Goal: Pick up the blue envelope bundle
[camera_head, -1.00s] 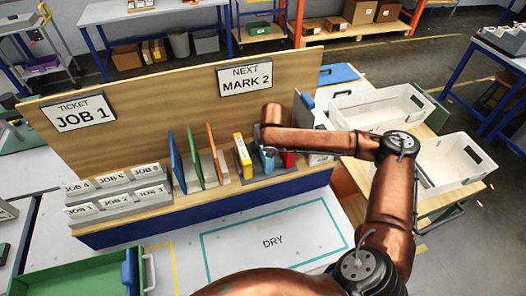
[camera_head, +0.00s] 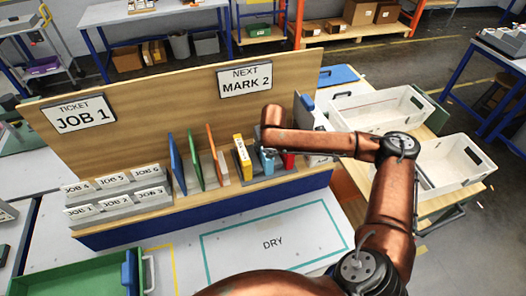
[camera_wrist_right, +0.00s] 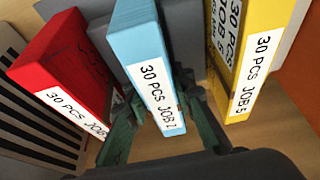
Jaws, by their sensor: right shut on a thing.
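The light blue envelope bundle (camera_wrist_right: 143,50), labelled "30 PCS JOB 2", stands upright in the middle of the right wrist view. In the head view only a small part of the blue bundle (camera_head: 267,164) shows below my right wrist. My right gripper (camera_wrist_right: 162,128) has one finger on each side of the bundle and is shut on it. In the head view the gripper (camera_head: 266,154) is mostly hidden by my arm. The bundle still stands in the rack row. My left gripper is not in view.
A red bundle (camera_wrist_right: 68,62) and a yellow bundle (camera_wrist_right: 248,60) stand close on either side. Blue, green and orange dividers (camera_head: 195,158) stand further left. A wooden backboard (camera_head: 165,95) rises behind. White bins (camera_head: 450,165) sit at right; the DRY area (camera_head: 275,243) is clear.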

